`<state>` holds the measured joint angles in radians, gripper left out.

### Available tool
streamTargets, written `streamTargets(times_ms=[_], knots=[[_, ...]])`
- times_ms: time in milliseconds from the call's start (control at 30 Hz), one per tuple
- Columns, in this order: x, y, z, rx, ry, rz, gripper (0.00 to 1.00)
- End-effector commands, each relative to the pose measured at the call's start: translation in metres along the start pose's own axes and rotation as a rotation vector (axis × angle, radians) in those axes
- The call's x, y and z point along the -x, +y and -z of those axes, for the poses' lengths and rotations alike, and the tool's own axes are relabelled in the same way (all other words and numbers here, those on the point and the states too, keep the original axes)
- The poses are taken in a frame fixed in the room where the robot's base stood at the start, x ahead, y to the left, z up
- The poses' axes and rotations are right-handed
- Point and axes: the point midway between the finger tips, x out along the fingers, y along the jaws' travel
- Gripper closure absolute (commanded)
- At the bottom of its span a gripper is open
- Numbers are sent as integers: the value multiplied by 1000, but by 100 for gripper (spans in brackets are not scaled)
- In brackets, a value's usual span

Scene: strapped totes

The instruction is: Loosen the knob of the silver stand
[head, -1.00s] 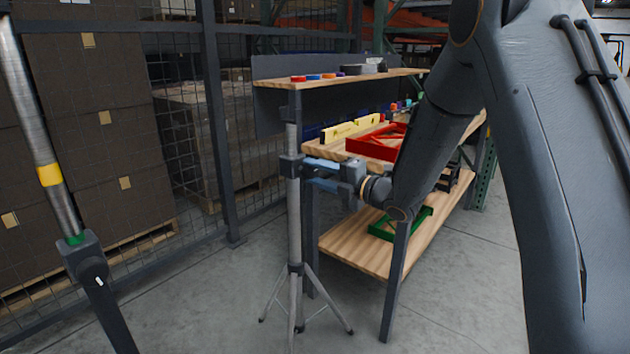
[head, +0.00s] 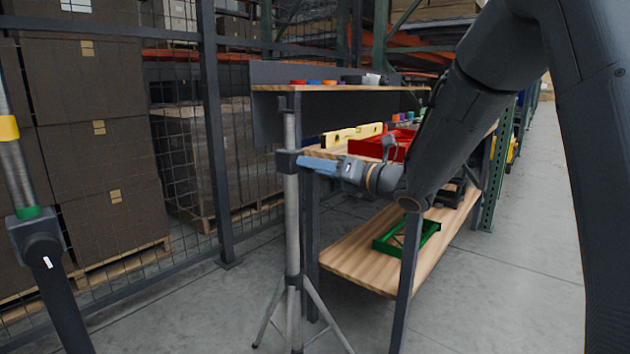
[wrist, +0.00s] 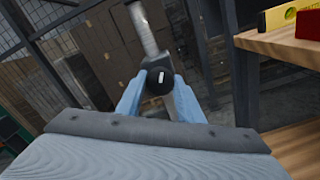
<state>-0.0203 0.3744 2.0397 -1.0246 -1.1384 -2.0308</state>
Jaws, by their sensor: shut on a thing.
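The silver stand (head: 291,218) is upright in the middle of the head view, a bare grey pole on tripod legs with a dark collar (head: 287,161). My gripper (head: 303,161) reaches it from the right at collar height. In the wrist view, its two blue fingers are shut on the round dark knob (wrist: 160,82), one on each side. The knob has a white mark, and the silver pole (wrist: 143,28) rises beyond it. In the head view the fingers hide the knob.
Another stand (head: 17,165) with yellow and green bands and its own dark knob (head: 43,246) is at the left. A wooden workbench (head: 345,262) with a red tray (head: 375,147) and a green crate (head: 408,238) stands behind my arm. A mesh fence (head: 213,140) runs behind.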

Motion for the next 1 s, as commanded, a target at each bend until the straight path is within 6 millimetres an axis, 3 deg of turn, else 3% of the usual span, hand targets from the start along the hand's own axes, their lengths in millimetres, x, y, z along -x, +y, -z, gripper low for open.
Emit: streamTargets(times_ms=[400, 933, 967, 1000], knots=[[0, -1, 1, 174, -1, 1, 89], [0, 0, 0, 193, 0, 2, 89], [0, 0, 0, 193, 0, 2, 62], [0, 0, 0, 193, 0, 2, 55]])
